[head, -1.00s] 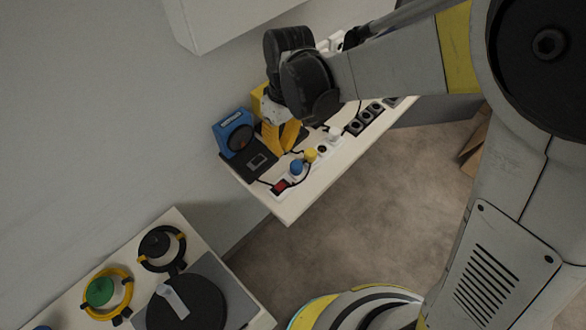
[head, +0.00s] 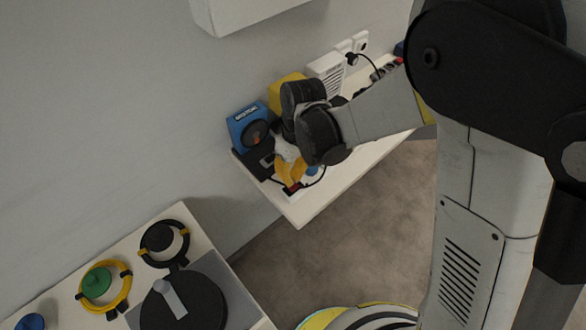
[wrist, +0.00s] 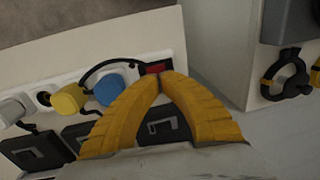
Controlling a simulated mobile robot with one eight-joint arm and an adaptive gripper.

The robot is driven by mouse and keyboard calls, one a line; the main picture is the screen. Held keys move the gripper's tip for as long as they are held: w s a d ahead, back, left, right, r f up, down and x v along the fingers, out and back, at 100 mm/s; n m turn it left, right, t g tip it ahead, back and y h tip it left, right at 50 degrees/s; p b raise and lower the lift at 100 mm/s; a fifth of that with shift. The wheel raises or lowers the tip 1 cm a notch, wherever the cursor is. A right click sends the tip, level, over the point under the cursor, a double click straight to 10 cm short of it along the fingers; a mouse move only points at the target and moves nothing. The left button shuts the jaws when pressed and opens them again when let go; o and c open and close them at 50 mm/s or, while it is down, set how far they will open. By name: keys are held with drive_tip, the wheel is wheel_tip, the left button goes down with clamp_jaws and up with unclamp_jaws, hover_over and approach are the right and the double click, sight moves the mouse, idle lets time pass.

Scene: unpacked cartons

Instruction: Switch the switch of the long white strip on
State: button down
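The long white strip (wrist: 42,88) lies on the table in the wrist view, with white, yellow and blue plugs in it. Its red switch (wrist: 158,67) is at the end beyond the blue plug (wrist: 109,90). The switch also shows in the head view (head: 291,188), close to the table's near end. My gripper (wrist: 160,78) has its yellow fingers together at the tips with nothing between them. The tips are right at the red switch and overlap its lower edge; I cannot tell if they touch. The switch's position cannot be read. My arm hides much of the strip in the head view.
A blue device (head: 246,124) and a yellow object (head: 287,82) stand by the wall. Black boxes (wrist: 32,150) lie beside the strip, and a black cable loops over it. Another table with a black turntable-like disc (head: 185,305) stands nearer, across a gap.

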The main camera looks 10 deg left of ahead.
drive_tip(key=shift+s+f, duration=0.1)
drive_tip(key=shift+f, duration=0.5)
drive_tip(key=shift+s+a+f+b, duration=0.1)
drive_tip(key=shift+a+f+b, duration=0.05)
drive_tip(key=shift+f+b, duration=0.5)
drive_tip(key=shift+s+r+t+h, duration=0.1)
drive_tip(key=shift+r+t+h, duration=0.1)
drive_tip(key=shift+t+h, duration=0.2)
drive_tip(key=shift+f+b, duration=0.35)
drive_tip(key=shift+b, duration=0.05)
drive_tip(key=shift+w+d+r, duration=0.1)
drive_tip(key=shift+w+d, duration=0.35)
drive_tip(key=shift+w, duration=0.1)
wheel_tip(320, 180, up, 14)
drive_tip(key=w+p, duration=0.1)
drive_tip(key=p, duration=0.5)
drive_tip(key=shift+d+p, duration=0.4)
